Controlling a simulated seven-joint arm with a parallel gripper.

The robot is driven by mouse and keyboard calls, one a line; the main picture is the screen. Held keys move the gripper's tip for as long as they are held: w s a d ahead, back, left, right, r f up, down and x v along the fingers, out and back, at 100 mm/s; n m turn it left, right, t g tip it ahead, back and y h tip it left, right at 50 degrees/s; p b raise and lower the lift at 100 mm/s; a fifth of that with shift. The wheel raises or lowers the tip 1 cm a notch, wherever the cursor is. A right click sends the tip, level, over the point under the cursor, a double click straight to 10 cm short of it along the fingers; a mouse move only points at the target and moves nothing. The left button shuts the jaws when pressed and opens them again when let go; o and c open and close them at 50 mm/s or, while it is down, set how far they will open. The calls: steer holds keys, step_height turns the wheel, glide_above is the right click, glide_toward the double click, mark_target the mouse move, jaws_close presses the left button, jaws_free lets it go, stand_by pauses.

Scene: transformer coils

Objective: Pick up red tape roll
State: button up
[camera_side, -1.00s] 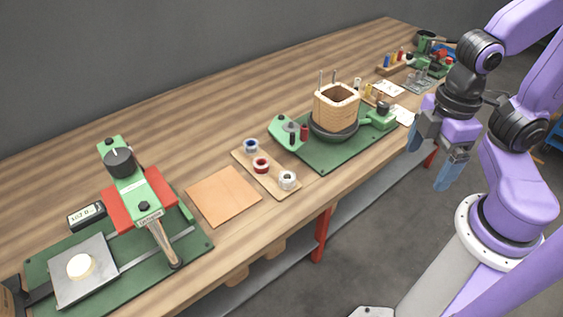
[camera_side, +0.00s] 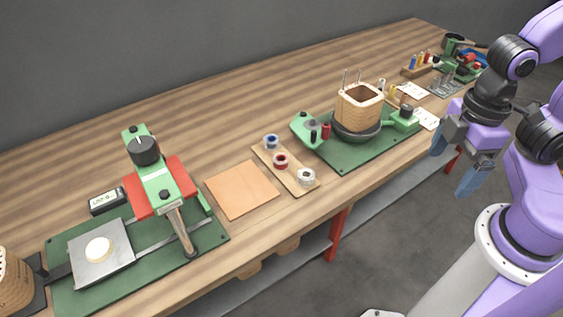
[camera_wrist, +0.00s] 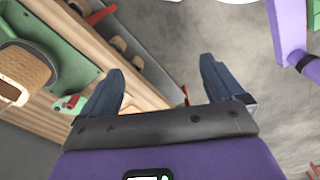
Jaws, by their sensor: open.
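The red tape roll (camera_side: 281,161) sits on a small wooden board (camera_side: 296,184), between a blue roll (camera_side: 271,141) and a white roll (camera_side: 306,177). My gripper (camera_side: 455,170) is open and empty, off the front edge of the bench and well to the right of the roll. In the wrist view the two blue fingers of my gripper (camera_wrist: 166,78) are spread apart with nothing between them. I cannot make out the red roll in the wrist view.
A wooden coil form (camera_side: 358,108) with upright rods stands on a green mat (camera_side: 350,162) between my gripper and the rolls. A tan square pad (camera_side: 241,190) and a green press (camera_side: 155,180) lie to the left. The bench's back strip is clear.

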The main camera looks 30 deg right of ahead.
steer(key=c, duration=0.4)
